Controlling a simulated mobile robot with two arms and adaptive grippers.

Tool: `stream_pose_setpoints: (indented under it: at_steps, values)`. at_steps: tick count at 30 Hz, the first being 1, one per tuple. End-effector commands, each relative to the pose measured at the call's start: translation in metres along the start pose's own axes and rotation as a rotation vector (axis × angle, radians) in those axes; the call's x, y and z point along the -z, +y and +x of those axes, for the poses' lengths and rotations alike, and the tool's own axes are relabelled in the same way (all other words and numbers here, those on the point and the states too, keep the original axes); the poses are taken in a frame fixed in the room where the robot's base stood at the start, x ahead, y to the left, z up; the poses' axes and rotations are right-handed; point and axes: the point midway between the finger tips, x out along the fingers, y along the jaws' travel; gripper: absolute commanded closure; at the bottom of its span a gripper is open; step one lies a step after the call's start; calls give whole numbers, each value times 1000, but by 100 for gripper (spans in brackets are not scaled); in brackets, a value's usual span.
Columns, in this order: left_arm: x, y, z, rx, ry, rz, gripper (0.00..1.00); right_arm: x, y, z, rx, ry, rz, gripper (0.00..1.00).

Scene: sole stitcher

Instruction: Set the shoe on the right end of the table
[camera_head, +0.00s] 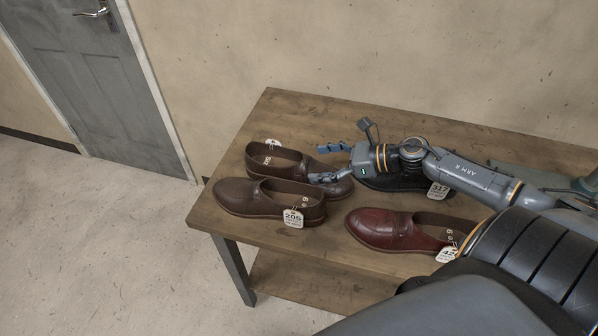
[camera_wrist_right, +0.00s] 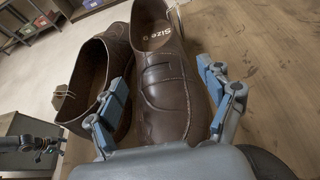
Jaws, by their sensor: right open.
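A dark brown shoe (camera_head: 285,162) lies at the back left of the table, its toe to the right; a tag hangs at its heel. My right gripper (camera_head: 318,163) is over its toe half, with the fingers spread. In the right wrist view this shoe (camera_wrist_right: 160,75), marked "Size 9", lies between the open fingers (camera_wrist_right: 162,80); I cannot tell whether they touch it. A second brown shoe (camera_head: 255,203), tagged 205, lies in front, and it also shows at the left of the wrist view (camera_wrist_right: 90,75).
The wooden table (camera_head: 330,105) also holds an oxblood shoe (camera_head: 385,230) at the front and a black shoe (camera_head: 395,183) tagged 317, partly under my right arm. My arm and body hide much of the table's right part. A grey door (camera_head: 90,80) stands at left.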

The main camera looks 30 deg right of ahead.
Motion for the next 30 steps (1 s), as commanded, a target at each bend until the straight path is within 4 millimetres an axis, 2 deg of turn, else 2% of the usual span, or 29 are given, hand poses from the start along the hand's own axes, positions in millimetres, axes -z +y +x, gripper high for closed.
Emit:
stream_pose_setpoints:
  at_steps: [8, 19, 29, 30]
  values:
    - [6, -1, -2, 1, 9, 1, 20, -1, 0, 14, 1, -2, -1, 19]
    - [6, -1, -12, 1, 8, 1, 20, 0, -1, 56, 0, -2, 0, 19]
    - [5, -1, -12, 1, 6, 0, 20, 2, 0, 62, 0, 1, -1, 19]
    - [5, -1, -12, 1, 6, 0, 20, 2, 0, 62, 0, 1, -1, 27]
